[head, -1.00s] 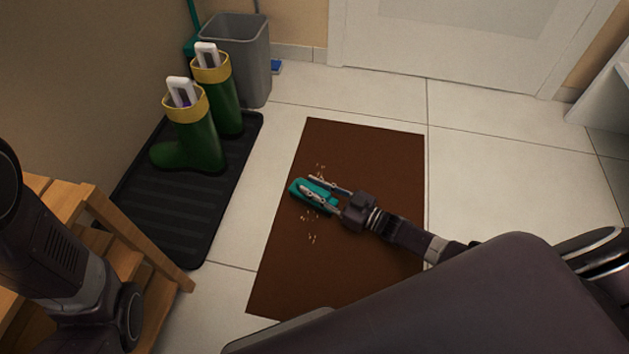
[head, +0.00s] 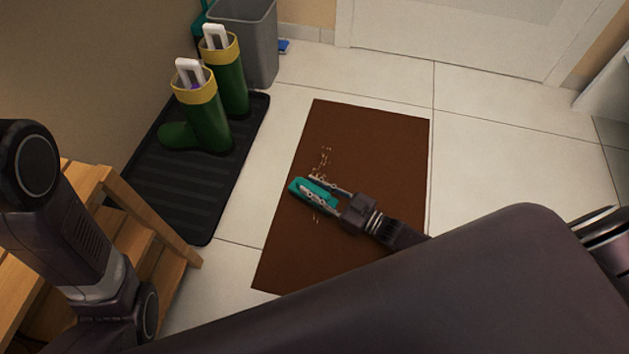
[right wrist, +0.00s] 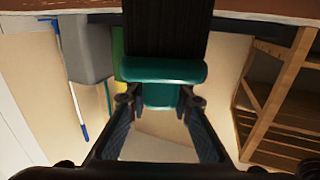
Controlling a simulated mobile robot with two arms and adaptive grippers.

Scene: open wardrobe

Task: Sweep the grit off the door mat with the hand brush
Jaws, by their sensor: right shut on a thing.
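The brown door mat (head: 380,150) lies flat on the tiled floor. Pale grit (head: 322,160) is scattered on its left part, mostly just beyond the brush, with a few grains on the near side of it. My right gripper (head: 328,196) is shut on the teal hand brush (head: 303,190), low over the mat near its left edge. The brush also fills the middle of the right wrist view (right wrist: 162,72), between the fingers. Whether the bristles touch the mat is hidden. My left arm shows at the left, but its gripper is out of view.
Green boots (head: 208,125) with yellow tops stand on a black ribbed tray (head: 170,190) left of the mat. A grey bin (head: 258,45) stands behind them. Bare tiles lie right of the mat.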

